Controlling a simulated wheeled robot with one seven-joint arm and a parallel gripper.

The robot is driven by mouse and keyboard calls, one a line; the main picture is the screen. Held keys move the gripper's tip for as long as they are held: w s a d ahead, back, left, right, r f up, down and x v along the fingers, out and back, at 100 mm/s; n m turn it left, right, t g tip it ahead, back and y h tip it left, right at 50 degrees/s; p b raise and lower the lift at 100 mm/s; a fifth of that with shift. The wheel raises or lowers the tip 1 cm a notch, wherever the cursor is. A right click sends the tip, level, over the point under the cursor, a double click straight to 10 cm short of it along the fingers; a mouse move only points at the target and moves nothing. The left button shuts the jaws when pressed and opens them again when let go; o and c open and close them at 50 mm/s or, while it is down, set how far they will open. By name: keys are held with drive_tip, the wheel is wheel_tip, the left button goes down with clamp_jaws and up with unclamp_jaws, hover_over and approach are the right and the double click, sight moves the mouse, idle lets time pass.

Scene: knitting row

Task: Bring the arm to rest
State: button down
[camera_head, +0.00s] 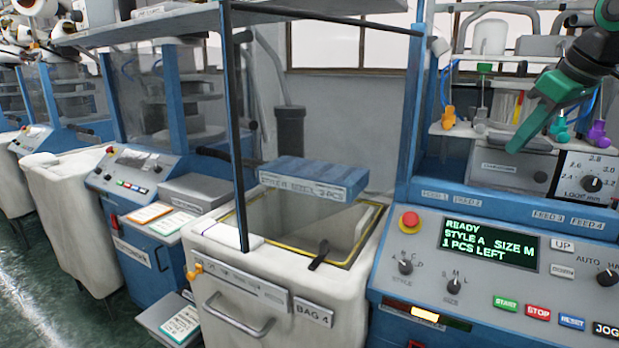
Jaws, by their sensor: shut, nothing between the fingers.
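My arm comes in dark green from the upper right edge of the head view. My gripper (517,143) is at its end, pointing down and to the left. It is shut and empty, in the air in front of the right knitting machine (487,218). It shows above the machine's control panel and overlaps the grey unit behind it. I cannot tell how far it is from the machine.
The panel display (488,246) reads READY, STYLE A, SIZE M, 1 PCS LEFT. A red emergency button (409,222) sits beside it. An open bin marked BAG 4 (270,285) stands left, with a blue labelled block (313,172) over its opening. Coloured yarn feeders (560,128) are near my gripper.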

drive_tip(key=s+a+f+m+g+h, duration=0.1)
drive_tip(key=s+f+m+g, duration=0.5)
drive_tip(key=s+f, duration=2.2)
wheel_tip(320, 180, down, 2)
drive_tip(key=m, duration=0.5)
drive_tip(key=shift+s+a+m, duration=0.25)
drive_tip(key=shift+s+m, duration=0.05)
drive_tip(key=shift+s, duration=0.05)
drive_tip(key=shift+w+f, duration=0.3)
drive_tip(key=shift+w, duration=0.35)
